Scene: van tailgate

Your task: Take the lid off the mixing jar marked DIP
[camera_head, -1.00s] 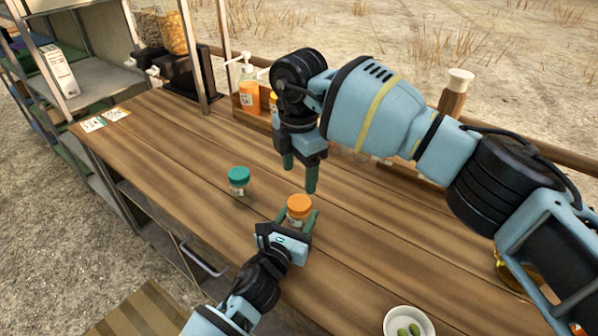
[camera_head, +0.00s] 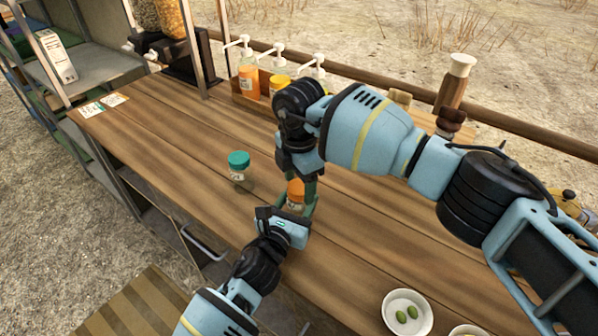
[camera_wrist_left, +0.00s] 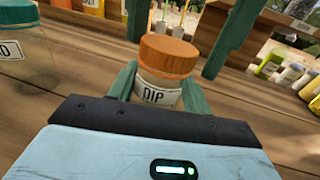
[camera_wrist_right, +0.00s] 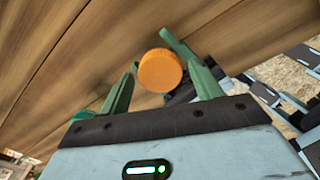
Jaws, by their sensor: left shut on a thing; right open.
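The DIP jar (camera_wrist_left: 157,95) has an orange lid (camera_wrist_left: 167,56) and a DIP label facing the left wrist camera. It stands upright on the wooden counter. My left gripper (camera_wrist_left: 155,92) is shut on the jar's body, below the lid. My right gripper (camera_wrist_right: 160,85) is open above the jar, pointing down, with its fingers either side of the orange lid (camera_wrist_right: 160,71) in the right wrist view. The fingers do not appear to touch it. In the head view the jar (camera_head: 295,196) is partly hidden behind my right gripper (camera_head: 300,185).
A second jar with a teal lid (camera_head: 238,160) stands left of the DIP jar. Pump bottles (camera_head: 248,75) stand in a rack at the back edge. A white bowl (camera_head: 407,312) with green items is at the front right. Bare counter lies between.

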